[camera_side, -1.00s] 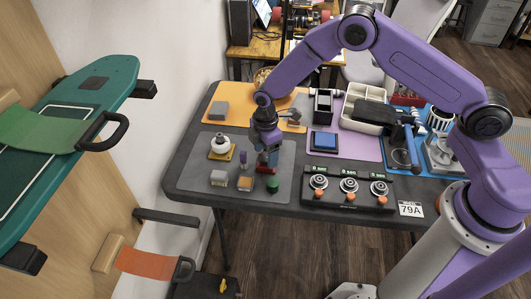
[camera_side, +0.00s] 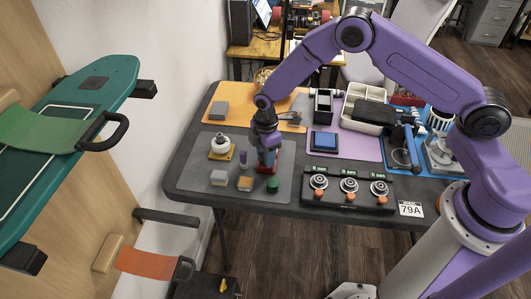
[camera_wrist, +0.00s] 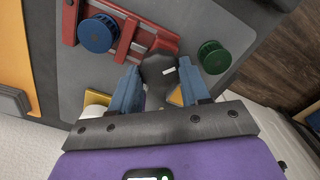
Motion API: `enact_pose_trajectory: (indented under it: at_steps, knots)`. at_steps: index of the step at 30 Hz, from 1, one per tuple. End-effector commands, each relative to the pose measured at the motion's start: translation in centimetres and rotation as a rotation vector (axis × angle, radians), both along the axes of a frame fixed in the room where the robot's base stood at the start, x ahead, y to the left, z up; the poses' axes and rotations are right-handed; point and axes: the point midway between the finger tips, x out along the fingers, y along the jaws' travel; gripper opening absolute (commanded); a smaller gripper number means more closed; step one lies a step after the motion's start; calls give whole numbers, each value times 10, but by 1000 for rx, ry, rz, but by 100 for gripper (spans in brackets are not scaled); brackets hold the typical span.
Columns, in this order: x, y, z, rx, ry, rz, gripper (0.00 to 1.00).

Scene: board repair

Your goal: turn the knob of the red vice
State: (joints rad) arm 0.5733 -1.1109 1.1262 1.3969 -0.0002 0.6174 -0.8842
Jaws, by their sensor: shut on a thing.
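The red vice (camera_wrist: 118,35) lies on the grey mat, at the top of the wrist view, with a blue round disc on it. In the side view the vice (camera_side: 266,169) is partly hidden under my gripper. A dark knob (camera_wrist: 157,74) is at the vice's near end. My gripper (camera_wrist: 160,68) is shut on this dark knob, with one blue finger on each side of it. In the side view my gripper (camera_side: 267,157) points down over the vice.
A green knurled cylinder (camera_wrist: 213,57) stands close to the right finger; it also shows in the side view (camera_side: 273,185). A three-dial panel (camera_side: 348,194) is to the right.

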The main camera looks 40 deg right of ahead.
Motion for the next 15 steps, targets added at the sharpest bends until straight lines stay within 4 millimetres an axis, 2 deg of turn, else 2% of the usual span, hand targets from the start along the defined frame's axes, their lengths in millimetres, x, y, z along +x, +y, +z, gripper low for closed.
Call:
enact_pose_trajectory:
  at_steps: [8,15]
  knots:
    - [0,0,0,-1,3,-183,16]
    - [0,0,1,-2,4,-410,16]
